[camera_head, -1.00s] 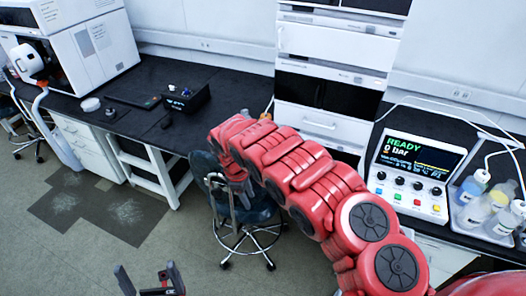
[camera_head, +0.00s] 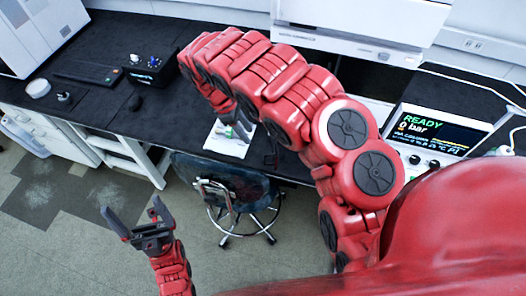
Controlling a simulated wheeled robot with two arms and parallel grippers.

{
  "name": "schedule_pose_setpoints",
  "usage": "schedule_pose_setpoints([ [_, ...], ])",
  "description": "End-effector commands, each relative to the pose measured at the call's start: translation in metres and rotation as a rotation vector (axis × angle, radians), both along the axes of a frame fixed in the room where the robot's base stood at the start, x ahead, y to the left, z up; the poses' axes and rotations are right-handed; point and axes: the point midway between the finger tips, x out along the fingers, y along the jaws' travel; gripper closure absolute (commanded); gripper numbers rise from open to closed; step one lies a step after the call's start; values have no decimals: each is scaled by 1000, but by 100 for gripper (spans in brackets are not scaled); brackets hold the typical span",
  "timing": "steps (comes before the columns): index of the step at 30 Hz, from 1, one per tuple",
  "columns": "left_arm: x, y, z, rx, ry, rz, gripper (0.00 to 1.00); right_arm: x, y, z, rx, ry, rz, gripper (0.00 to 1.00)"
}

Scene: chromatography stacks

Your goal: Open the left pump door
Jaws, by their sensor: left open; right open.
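The white chromatography stack (camera_head: 365,18) is cut off by the top edge, right of the middle. Its white front panel shows, with a dark band below it. I cannot tell which part is the left pump door. My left gripper (camera_head: 134,208) is open and empty over the floor at the lower left, well apart from the stack. My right arm curves across the middle. Its gripper (camera_head: 240,122) is small and partly hidden by the arm, pointing down near a white sheet or plate by the bench's front edge. It is open and apart from the stack's visible front.
A control box with a "READY 0 bar" screen (camera_head: 437,130) stands on the bench at the right. A stool (camera_head: 225,183) stands in front of the bench. A keyboard (camera_head: 88,73) and black box (camera_head: 150,68) lie at the left. My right arm hides much of the bench.

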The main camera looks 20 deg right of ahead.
Motion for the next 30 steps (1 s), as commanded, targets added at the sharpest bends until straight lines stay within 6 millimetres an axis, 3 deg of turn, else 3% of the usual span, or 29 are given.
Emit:
schedule_pose_setpoints([
  [2, 0, 0, -10, 0, 0, 0, 0, -4, -5, -18, -2, 5, 1, 58],
  [6, 0, 0, -7, 0, 0, 0, 0, -9, -16, -45, 0, 7, 0, 58],
  [18, 0, 0, 25, 0, 0, 0, 0, -21, -41, -111, 3, 5, 1, 58],
  [30, 0, 0, 35, 0, 0, 0, 0, -25, -55, -147, 1, 0, 2, 58],
])
